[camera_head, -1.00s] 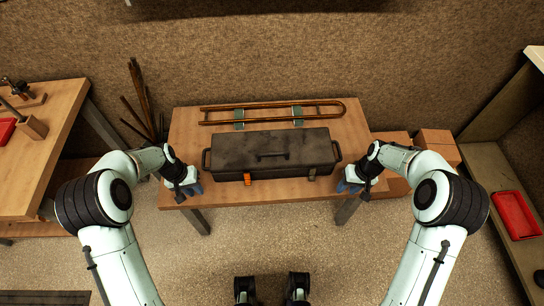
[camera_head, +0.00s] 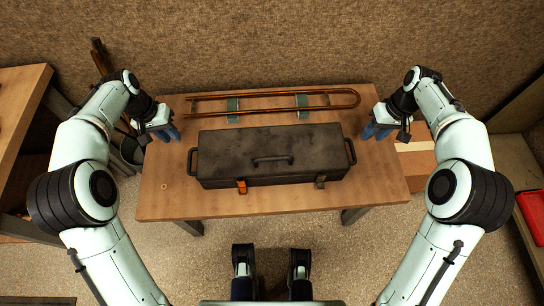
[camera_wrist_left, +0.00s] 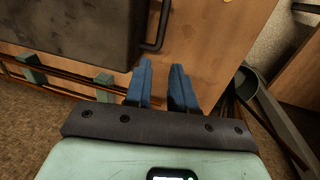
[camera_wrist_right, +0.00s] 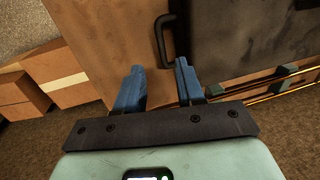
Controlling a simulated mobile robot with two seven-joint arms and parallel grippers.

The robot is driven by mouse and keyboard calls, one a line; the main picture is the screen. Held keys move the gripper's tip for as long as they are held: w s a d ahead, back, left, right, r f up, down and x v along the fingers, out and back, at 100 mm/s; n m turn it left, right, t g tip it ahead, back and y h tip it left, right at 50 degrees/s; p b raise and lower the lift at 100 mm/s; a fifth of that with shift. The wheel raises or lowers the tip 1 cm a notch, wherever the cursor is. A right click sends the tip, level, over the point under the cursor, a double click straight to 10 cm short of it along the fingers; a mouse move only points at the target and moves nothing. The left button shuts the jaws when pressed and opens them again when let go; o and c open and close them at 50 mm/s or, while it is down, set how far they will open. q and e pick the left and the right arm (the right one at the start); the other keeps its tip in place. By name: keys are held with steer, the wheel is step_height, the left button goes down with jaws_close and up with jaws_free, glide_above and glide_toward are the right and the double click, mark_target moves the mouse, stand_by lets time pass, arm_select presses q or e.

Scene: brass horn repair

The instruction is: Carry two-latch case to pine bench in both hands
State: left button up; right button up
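The two-latch case (camera_head: 270,150) is a long dark box with a top handle and a handle at each end. It lies on a wooden table (camera_head: 160,195). Its front has an orange latch (camera_head: 242,187) and a dull grey latch (camera_head: 320,182). My left gripper (camera_head: 172,134) is open and empty, beyond the case's left end handle (camera_head: 191,160); that handle also shows in the left wrist view (camera_wrist_left: 160,28). My right gripper (camera_head: 374,131) is open and empty, beyond the right end handle (camera_head: 351,151), also in the right wrist view (camera_wrist_right: 163,38). Neither gripper touches the case.
A brass slide (camera_head: 270,95) rests on green blocks (camera_head: 233,106) behind the case. Another wooden bench (camera_head: 18,110) stands at the left. Cardboard boxes (camera_head: 415,160) sit right of the table, and a shelf with a red tray (camera_head: 532,215) is further right.

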mark_target(190, 154)
arm_select(q)
steer(key=shift+s, duration=0.1)
arm_select(e)
steer(key=shift+s, duration=0.1)
